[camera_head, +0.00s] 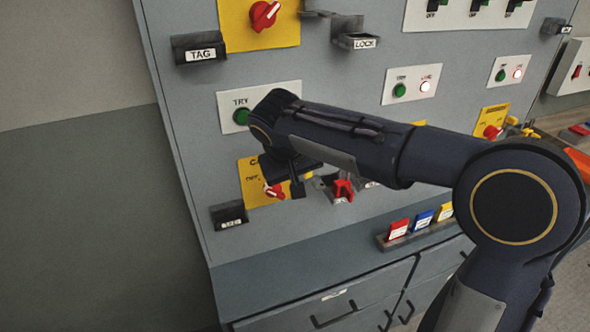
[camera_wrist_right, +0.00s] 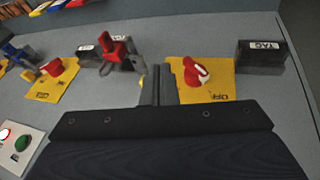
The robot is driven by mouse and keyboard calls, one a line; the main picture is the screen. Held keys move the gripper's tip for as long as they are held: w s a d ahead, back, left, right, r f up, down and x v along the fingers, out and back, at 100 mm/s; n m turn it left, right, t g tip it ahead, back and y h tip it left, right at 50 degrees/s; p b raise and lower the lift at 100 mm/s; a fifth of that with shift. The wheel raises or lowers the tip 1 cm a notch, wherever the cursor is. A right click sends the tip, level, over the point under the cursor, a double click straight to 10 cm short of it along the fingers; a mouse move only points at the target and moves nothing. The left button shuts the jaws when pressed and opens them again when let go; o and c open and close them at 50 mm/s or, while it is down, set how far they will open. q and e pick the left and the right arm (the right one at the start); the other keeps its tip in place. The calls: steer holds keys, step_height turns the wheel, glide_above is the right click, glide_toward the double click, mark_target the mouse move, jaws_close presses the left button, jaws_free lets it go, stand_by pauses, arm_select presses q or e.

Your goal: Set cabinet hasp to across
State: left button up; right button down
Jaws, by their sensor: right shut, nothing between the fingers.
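A yellow plate (camera_head: 252,190) low on the grey panel carries a red rotary knob (camera_head: 272,191); its lettering is partly hidden by my arm. Both show in the right wrist view, the plate (camera_wrist_right: 219,82) and knob (camera_wrist_right: 195,72). Beside it is a red clip-like piece on a grey bracket (camera_head: 342,190), likely the hasp; it also shows in the wrist view (camera_wrist_right: 118,52). Its exact setting is hard to tell. My right gripper (camera_head: 298,189) is shut and empty in front of the panel, between knob and red piece; its fingers show in the wrist view (camera_wrist_right: 157,84). My left gripper is out of view.
A black tag holder (camera_head: 229,215) sits left of the plate. A TRY button plate (camera_head: 240,107) is above it, partly behind my forearm. A rack of coloured tags (camera_head: 398,229) stands on the ledge at right. The wall at left is bare.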

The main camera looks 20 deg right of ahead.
steer(key=w+a+r+t+h, duration=0.1)
steer(key=w+a+h, duration=0.1)
steer(key=w+a, duration=0.3)
steer(key=shift+w+a+r, duration=0.3)
steer(key=shift+w, duration=0.2)
steer(key=p+x, duration=0.2)
steer(key=x, duration=0.8)
steer(key=shift+d, duration=0.15)
steer(key=d+p, duration=0.1)
steer(key=d, duration=0.3)
